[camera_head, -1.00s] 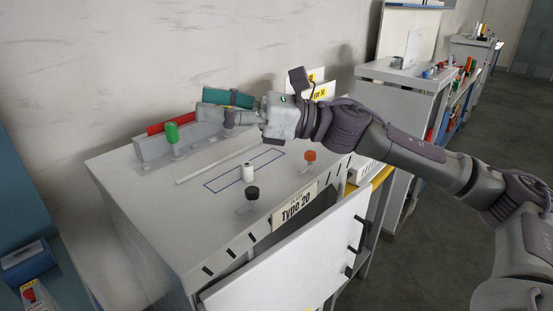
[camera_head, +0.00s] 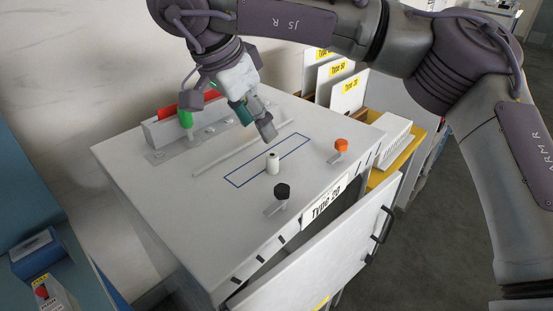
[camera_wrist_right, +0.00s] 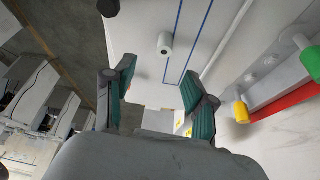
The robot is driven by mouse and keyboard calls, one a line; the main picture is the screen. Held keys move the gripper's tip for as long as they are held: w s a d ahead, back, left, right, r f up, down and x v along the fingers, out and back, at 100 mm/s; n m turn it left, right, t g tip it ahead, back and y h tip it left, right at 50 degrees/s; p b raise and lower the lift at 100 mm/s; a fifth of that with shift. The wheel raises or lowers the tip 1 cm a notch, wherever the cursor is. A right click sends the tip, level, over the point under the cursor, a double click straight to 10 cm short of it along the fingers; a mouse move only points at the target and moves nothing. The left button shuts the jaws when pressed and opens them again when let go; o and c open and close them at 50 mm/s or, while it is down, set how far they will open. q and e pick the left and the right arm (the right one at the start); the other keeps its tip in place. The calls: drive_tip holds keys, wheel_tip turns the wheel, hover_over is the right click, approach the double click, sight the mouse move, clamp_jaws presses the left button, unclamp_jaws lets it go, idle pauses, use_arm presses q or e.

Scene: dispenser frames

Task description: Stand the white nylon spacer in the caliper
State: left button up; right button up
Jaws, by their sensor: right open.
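The white nylon spacer (camera_head: 272,163) stands upright on the pale worktop, at the near long edge of a blue outlined rectangle (camera_head: 238,182). It also shows in the right wrist view (camera_wrist_right: 165,44), beyond the fingertips and apart from them. My right gripper (camera_head: 232,116) is open and empty above the back of the worktop, behind and left of the spacer. Its green-padded fingers (camera_wrist_right: 158,74) are spread in the wrist view. I cannot tell for sure which part is the caliper; a grey fixture (camera_head: 158,136) with a green knob (camera_head: 186,118) stands at the back. My left gripper is not in view.
A black knob (camera_head: 282,191) and an orange knob (camera_head: 341,145) stand on the worktop near its front. A thin raised strip (camera_head: 215,165) lies behind the rectangle. A panel (camera_head: 320,255) hangs open at the front.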

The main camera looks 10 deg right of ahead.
sight(271, 155)
drive_tip(key=x, duration=0.5)
drive_tip(key=shift+w+f, duration=0.2)
drive_tip(key=shift+f, duration=0.1)
drive_tip(key=shift+d+f+p, duration=0.15)
drive_tip(key=shift+f+p, duration=0.25)
drive_tip(key=shift+p, duration=0.1)
drive_tip(key=x, duration=0.2)
drive_tip(key=p+x, duration=0.1)
drive_tip(key=x, duration=0.1)
drive_tip(key=shift+w+f+p, duration=0.25)
drive_tip(key=shift+w+p, duration=0.05)
drive_tip(key=shift+s, duration=0.1)
drive_tip(key=shift+c, duration=0.9)
clamp_jaws()
drive_tip(key=shift+r, duration=0.1)
